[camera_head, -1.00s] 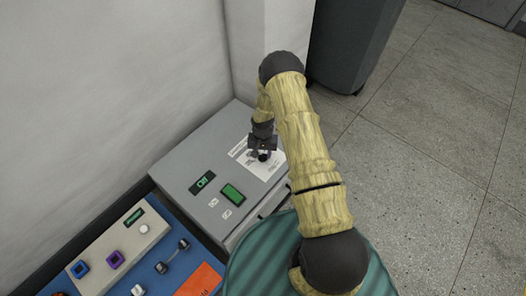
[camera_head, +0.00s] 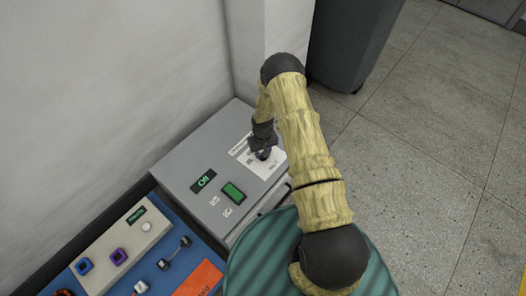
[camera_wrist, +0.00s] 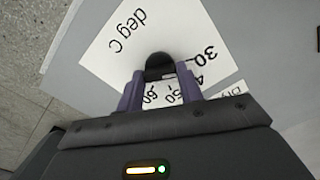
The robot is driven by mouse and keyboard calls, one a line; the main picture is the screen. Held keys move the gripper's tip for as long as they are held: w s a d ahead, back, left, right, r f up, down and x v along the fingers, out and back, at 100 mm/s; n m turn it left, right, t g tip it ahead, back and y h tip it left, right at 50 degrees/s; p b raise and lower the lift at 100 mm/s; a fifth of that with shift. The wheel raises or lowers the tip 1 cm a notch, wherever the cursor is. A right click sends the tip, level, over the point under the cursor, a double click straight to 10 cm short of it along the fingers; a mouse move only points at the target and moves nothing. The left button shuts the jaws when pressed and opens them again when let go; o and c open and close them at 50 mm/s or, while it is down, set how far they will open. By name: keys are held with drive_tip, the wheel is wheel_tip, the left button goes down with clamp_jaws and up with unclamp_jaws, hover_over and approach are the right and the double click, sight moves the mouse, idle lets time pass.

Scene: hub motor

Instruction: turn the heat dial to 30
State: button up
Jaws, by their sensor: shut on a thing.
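The heat dial is a black knob (camera_wrist: 159,65) on a white scale card (camera_wrist: 120,42) marked "deg C", with 30, 50 and 60 readable in the wrist view. The 30 lies just right of the knob; 50 and 60 show between my fingers. My gripper (camera_wrist: 159,78) is shut on the knob, with one purple finger on each side. No pointer mark on the knob is visible, so its setting cannot be read. In the head view my gripper (camera_head: 263,149) is over the card on the grey cabinet top (camera_head: 222,145), largely covering the dial.
A dark display (camera_head: 203,181) with green text and a green-faced block (camera_head: 233,191) are on the cabinet left of my gripper. A blue board (camera_head: 175,262) with small parts lies at lower left. The wall stands behind; a dark bin (camera_head: 352,45) is beyond.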

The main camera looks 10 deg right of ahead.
drive_tip(key=shift+w, duration=0.1)
drive_tip(key=o, duration=1)
wheel_tip(320, 180, up, 17)
drive_tip(key=p, duration=0.4)
drive_tip(key=shift+r+p, duration=0.2)
drive_tip(key=shift+p, duration=0.15)
drive_tip(key=s+r+t, duration=0.1)
drive_tip(key=s+r, duration=0.3)
drive_tip(key=r, duration=0.5)
drive_tip(key=s+r, duration=0.4)
drive_tip(key=r, duration=0.4)
drive_tip(key=s+r+m+t, duration=0.1)
drive_tip(key=s+r+t, duration=0.1)
drive_tip(key=s+r, duration=0.95)
drive_tip(key=w+p+v, duration=0.1)
drive_tip(key=p+v, duration=0.8)
drive_tip(key=p, duration=0.1)
drive_tip(key=w+r+p+v, duration=0.1)
drive_tip(key=w+p+v, duration=0.1)
drive_tip(key=p+v, duration=0.7)
drive_tip(key=w+p+v, duration=0.2)
drive_tip(key=p+v, duration=0.7)
drive_tip(key=p, duration=0.1)
drive_tip(key=shift+w+d+r+p, duration=0.1)
drive_tip(key=shift+w+r+p, duration=0.05)
drive_tip(key=shift+r+p, duration=0.2)
